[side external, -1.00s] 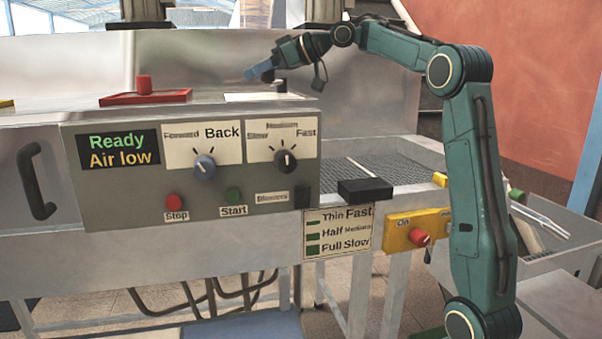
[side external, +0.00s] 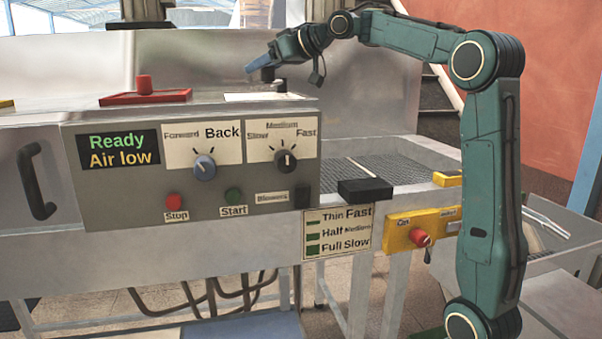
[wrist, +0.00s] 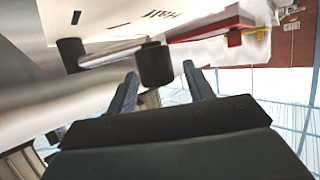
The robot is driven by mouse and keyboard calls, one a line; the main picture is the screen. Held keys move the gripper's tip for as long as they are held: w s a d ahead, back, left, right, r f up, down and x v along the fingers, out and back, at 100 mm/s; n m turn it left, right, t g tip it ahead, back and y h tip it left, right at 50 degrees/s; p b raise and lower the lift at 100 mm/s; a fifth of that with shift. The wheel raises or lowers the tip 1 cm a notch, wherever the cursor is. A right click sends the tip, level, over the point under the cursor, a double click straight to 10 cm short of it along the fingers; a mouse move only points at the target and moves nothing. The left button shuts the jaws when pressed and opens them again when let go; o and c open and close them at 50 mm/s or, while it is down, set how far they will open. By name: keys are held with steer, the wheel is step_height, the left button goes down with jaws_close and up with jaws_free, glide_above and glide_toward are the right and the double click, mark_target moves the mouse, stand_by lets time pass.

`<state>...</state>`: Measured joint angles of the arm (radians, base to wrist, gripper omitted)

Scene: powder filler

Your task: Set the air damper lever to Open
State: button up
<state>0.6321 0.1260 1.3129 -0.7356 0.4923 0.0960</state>
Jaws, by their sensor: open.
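The air damper lever is a pale bar with a dark upright knob (wrist: 155,66) at one end and a dark pivot (wrist: 70,53) at the other. It sits on a white label plate (side external: 262,97) on top of the machine; the word "Half" (wrist: 160,14) shows beside it in the wrist view. In the side external view the knob (side external: 268,75) is small and partly behind my gripper. My gripper (side external: 256,67) is open at the knob. In the wrist view the knob appears between the two fingertips, with gaps on both sides; contact cannot be made out.
A red plate (side external: 120,99) with a red knob (side external: 144,84) stands on the machine top to the left. The control panel (side external: 120,190) faces the front, with dials and buttons. A steel back wall (side external: 200,60) rises behind. The machine top between is clear.

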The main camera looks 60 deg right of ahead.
steer(key=a+v, duration=0.1)
steer(key=v, duration=0.9)
steer(key=s+a+f+m+g, duration=0.1)
steer(key=s+a+f+g, duration=0.1)
steer(key=s+a+f, duration=0.3)
steer(key=s+a+f+g+h, duration=0.1)
steer(key=s+a+f+g, duration=0.1)
steer(key=s+a+f, duration=0.4)
steer(key=shift+a+f+m+g, duration=0.4)
steer(key=shift+a+f, duration=1.1)
steer(key=shift+f, duration=2)
